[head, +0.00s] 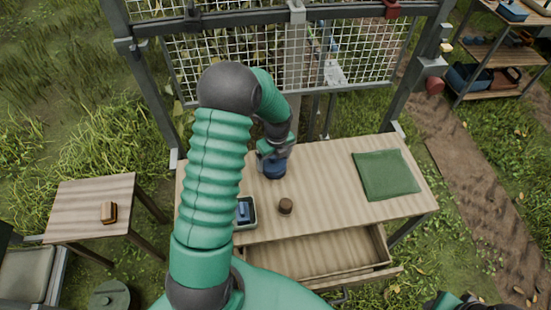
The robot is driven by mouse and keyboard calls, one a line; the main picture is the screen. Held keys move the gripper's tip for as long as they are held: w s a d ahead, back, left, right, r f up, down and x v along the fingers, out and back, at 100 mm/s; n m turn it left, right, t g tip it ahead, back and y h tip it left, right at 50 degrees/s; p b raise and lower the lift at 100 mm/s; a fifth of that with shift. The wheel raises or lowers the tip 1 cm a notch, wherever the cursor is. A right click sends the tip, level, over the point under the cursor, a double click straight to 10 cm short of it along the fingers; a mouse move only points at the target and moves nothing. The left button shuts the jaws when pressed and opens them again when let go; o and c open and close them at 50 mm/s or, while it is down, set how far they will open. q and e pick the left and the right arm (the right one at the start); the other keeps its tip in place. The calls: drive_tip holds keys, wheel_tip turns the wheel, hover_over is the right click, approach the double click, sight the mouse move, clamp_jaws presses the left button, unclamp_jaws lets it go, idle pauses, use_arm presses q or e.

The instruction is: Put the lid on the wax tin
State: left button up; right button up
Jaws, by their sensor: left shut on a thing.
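My left gripper (273,160) points down over the back left part of the wooden bench, its fingers shut at a dark blue round piece (275,171). This piece looks like the lid of the wax tin, but the fingers cover its upper part. I cannot tell the lid and the tin apart here, nor whether the lid touches the tin. A dark part of my right arm (462,301) shows at the bottom right edge; its fingers cannot be made out.
The bench (325,165) has an open drawer (325,257) in front. A small brown round item (286,206) and a tray (251,223) with a blue item stand near the front. A green cloth (386,174) lies right. A side table (85,205) holds a brush-like block (109,212).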

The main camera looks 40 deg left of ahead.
use_arm(q)
drive_tip(key=shift+d+r, duration=0.1)
drive_tip(key=shift+d, duration=0.2)
drive_tip(key=shift+p, duration=0.3)
drive_tip(key=shift+a, duration=0.1)
idle(0.5)
drive_tip(key=shift+r+p, duration=0.75)
drive_tip(key=shift+p, duration=0.15)
